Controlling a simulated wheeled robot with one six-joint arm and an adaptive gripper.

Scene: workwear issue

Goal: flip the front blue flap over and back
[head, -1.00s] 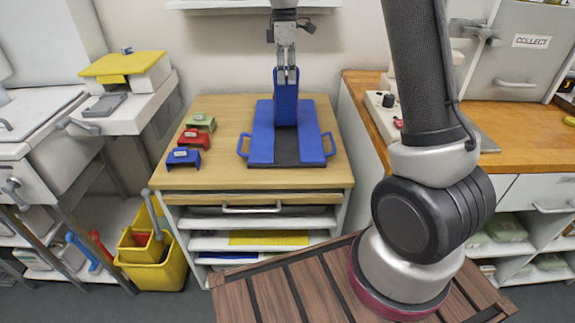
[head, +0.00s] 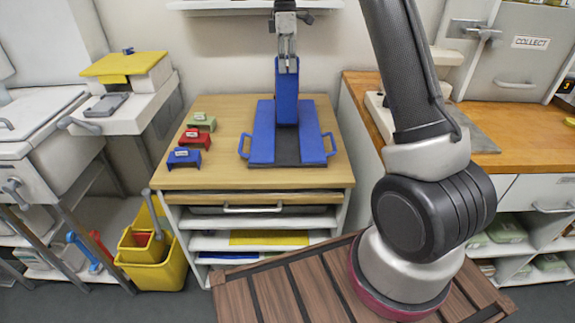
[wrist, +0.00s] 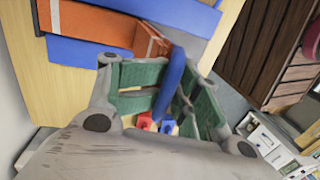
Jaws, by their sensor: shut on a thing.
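The front blue flap (head: 287,98) stands about upright over the folding board, a tall narrow panel in the head view. My gripper (head: 288,70) is shut on its upper edge. In the wrist view, my gripper (wrist: 172,95) has the flap's blue edge (wrist: 171,82) between its green-padded fingers. The board has a dark base (head: 287,151) and blue side panels, left (head: 262,138) and right (head: 313,138), each with a loop handle, lying flat on the wooden table (head: 220,172). An orange item with a pale stripe (wrist: 95,22) shows beside the blue panels in the wrist view; the flap hides it in the head view.
Small blue (head: 184,158), red (head: 195,138) and green (head: 202,121) holders stand in a row left of the board. A wall is close behind the table. A wooden counter (head: 525,144) stands to the right, a yellow bucket (head: 160,272) at the lower left.

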